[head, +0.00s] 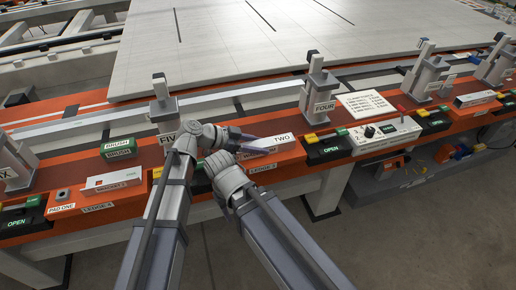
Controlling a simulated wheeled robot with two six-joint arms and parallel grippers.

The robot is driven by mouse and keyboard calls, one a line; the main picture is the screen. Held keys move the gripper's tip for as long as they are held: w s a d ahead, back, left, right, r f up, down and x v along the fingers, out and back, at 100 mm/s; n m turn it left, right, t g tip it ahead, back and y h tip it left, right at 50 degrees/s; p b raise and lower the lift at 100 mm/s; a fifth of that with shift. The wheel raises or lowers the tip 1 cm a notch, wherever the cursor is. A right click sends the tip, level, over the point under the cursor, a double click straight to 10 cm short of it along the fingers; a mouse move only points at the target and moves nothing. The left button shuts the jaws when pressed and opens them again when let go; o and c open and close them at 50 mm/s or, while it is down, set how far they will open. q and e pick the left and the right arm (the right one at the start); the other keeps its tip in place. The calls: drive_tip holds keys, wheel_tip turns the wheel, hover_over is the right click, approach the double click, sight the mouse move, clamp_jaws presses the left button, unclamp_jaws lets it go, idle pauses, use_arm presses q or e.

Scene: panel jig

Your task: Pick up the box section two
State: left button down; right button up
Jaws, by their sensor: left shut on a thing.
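The box section two (281,139) is a white block marked TWO with some red on it. It is at the orange ledge labelled LEDGE 2 (264,167), in the middle of the head view. My left gripper (250,138) reaches in from the left and is shut on its left end. The fingers partly cover the box, and I cannot tell whether it is clear of the ledge. My right arm comes up from the bottom, its wrist just below the left gripper. The right fingers are not clearly visible.
Grey posts, including FOUR (318,93), rise along the orange bench. A control box (385,134) is at right. A large pale panel (240,45) lies behind.

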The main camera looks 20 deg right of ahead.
sight(258, 144)
use_arm(q)
drive_tip(key=shift+r, duration=0.1)
idle(0.4)
wheel_tip(258, 144, up, 10)
drive_tip(key=p, duration=1)
drive_tip(key=shift+r, duration=0.1)
